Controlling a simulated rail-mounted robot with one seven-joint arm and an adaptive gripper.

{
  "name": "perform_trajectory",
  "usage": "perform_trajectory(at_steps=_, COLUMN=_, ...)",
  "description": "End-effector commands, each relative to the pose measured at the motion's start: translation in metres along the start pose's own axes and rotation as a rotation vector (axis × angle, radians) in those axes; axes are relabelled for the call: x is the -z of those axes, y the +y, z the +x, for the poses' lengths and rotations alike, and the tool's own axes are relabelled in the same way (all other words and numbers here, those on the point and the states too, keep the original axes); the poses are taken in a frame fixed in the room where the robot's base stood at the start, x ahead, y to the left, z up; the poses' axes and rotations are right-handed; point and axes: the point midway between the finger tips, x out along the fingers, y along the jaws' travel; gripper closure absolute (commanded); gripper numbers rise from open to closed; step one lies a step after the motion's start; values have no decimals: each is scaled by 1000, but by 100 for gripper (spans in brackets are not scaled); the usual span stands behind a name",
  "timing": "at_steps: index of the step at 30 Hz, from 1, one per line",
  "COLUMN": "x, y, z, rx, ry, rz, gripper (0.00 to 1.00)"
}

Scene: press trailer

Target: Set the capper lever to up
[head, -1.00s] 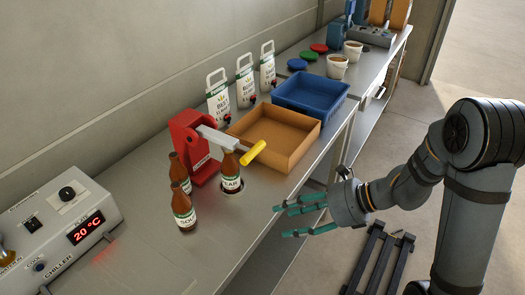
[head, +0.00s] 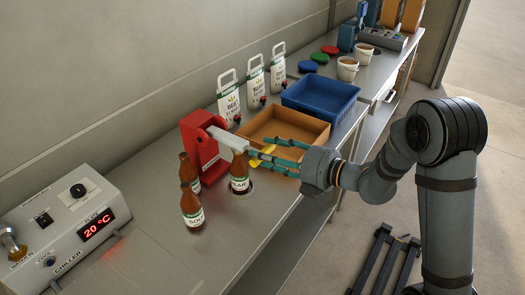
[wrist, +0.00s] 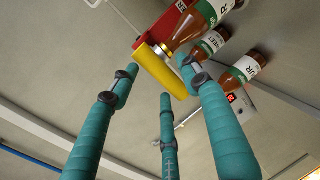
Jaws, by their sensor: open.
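The red capper (head: 200,148) stands on the bench in the head view. Its grey lever (head: 230,140) sticks out low towards the right, sloping slightly down over a brown bottle (head: 240,175). The lever's yellow handle (head: 258,159) is partly hidden behind my teal fingers. My gripper (head: 265,153) is open, its fingertips at the handle. In the wrist view, the yellow handle (wrist: 160,72) lies across the gap between the spread fingertips of my gripper (wrist: 160,78). I cannot tell whether any finger touches it.
Two more bottles (head: 192,207) stand left of the lever. An orange tray (head: 312,128) and a blue tray (head: 320,97) lie just behind my fingers. White pouches (head: 228,98) line the wall. A chiller (head: 70,225) sits at the left. The bench front is clear.

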Motion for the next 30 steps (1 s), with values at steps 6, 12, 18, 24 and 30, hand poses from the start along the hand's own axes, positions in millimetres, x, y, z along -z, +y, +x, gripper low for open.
perform_trajectory(at_steps=6, x=0, y=0, z=16, rx=0, ry=0, rz=0, gripper=53)
perform_trajectory(at_steps=12, x=0, y=0, z=17, rx=0, ry=-1, rz=0, gripper=53)
perform_trajectory(at_steps=18, x=0, y=0, z=17, rx=0, ry=0, rz=-1, gripper=61)
perform_trajectory(at_steps=24, x=0, y=0, z=17, rx=0, ry=0, rz=-1, gripper=73)
perform_trajectory(at_steps=30, x=0, y=0, z=17, rx=0, ry=0, rz=-1, gripper=84)
